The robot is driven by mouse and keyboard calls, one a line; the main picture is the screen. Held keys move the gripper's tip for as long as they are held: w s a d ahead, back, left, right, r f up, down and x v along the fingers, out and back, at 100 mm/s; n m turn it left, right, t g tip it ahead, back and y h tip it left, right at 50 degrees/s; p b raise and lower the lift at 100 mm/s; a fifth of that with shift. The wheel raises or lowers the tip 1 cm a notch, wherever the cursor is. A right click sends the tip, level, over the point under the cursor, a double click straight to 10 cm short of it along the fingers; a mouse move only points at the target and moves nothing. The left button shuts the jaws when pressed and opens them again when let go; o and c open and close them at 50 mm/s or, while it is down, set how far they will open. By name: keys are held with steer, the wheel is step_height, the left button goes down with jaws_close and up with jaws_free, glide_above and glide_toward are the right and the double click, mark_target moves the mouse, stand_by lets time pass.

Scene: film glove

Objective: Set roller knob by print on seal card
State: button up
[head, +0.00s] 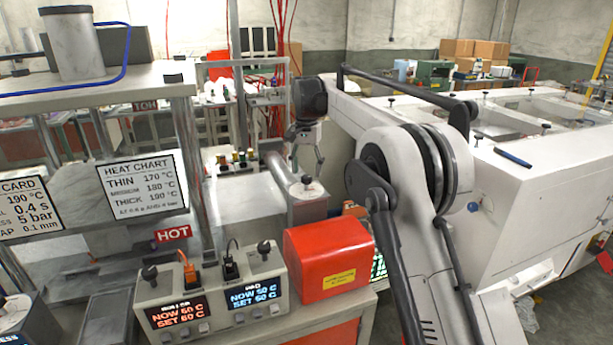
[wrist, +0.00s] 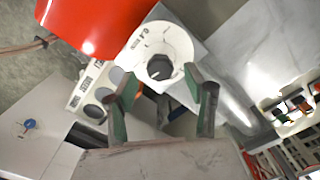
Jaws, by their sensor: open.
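My gripper (head: 306,165) is open and points down just above a round white dial (head: 308,189) with a small dark knob at its centre. The seal card (head: 22,207), cut off at the left edge, shows 190 °C, 0.4 s, 5 bar and 0.1 mm. A two-display controller (head: 215,300) has a black knob above each display (head: 150,273) (head: 264,250).
A heat chart (head: 142,183) hangs beside the card. A red box (head: 328,258) stands close in front of the dial and shows in the wrist view (wrist: 95,22). A HOT sign (head: 173,233) is on the machine. A large white machine (head: 530,180) fills the right.

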mark_target(307, 183)
steer(key=shift+f, duration=1.35)
steer(key=c, duration=1.1)
